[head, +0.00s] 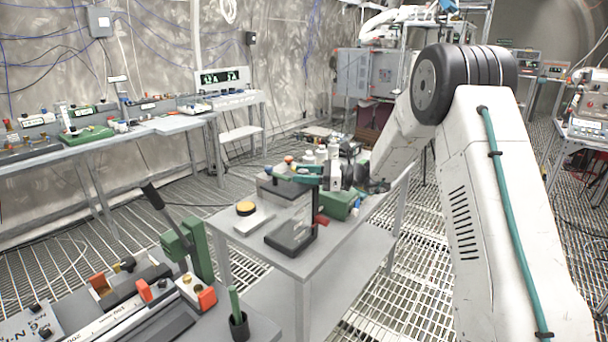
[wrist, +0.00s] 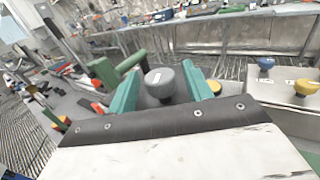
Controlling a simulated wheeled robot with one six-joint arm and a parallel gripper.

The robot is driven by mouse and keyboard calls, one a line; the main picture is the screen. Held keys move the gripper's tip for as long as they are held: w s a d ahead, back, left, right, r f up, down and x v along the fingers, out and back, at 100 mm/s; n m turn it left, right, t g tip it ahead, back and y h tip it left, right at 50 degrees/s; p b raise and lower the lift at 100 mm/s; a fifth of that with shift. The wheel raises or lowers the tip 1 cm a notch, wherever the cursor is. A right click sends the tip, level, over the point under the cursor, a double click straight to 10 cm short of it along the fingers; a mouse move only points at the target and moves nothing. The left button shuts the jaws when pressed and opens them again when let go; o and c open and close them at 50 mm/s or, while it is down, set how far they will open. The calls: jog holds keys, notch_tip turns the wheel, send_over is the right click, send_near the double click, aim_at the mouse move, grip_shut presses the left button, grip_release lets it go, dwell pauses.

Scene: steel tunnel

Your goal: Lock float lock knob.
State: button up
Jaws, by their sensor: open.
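A grey round knob (wrist: 160,84) with a small white label stands between the two teal fingers of my gripper (wrist: 161,75) in the wrist view. The label is too small to read, so I cannot confirm that this is the float lock knob. The fingers are apart on either side of it, and I cannot tell whether they touch it. In the head view my gripper (head: 296,170) is over the far part of the small grey table, pointing left. The grey knob is not clear there.
A yellow knob (wrist: 214,87) is just right of the fingers. A blue knob (wrist: 265,67) and another yellow knob (wrist: 306,87) stand on a pale box farther right. The grey table (head: 272,262) holds a yellow-topped button (head: 245,208) and a dark-based stand (head: 291,235).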

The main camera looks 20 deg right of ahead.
jog(key=shift+w+a, duration=0.1)
jog(key=shift+a, duration=0.1)
jog(key=shift+c, duration=0.2)
jog(key=c, duration=0.9)
jog(key=shift+m+t, duration=0.3)
jog(key=shift+t, duration=0.1)
jog(key=m+t+h, duration=0.3)
jog(key=t, duration=0.1)
jog(key=shift+m+t+h, duration=2)
jog(key=shift+m+h, duration=0.1)
jog(key=shift+h, duration=0.8)
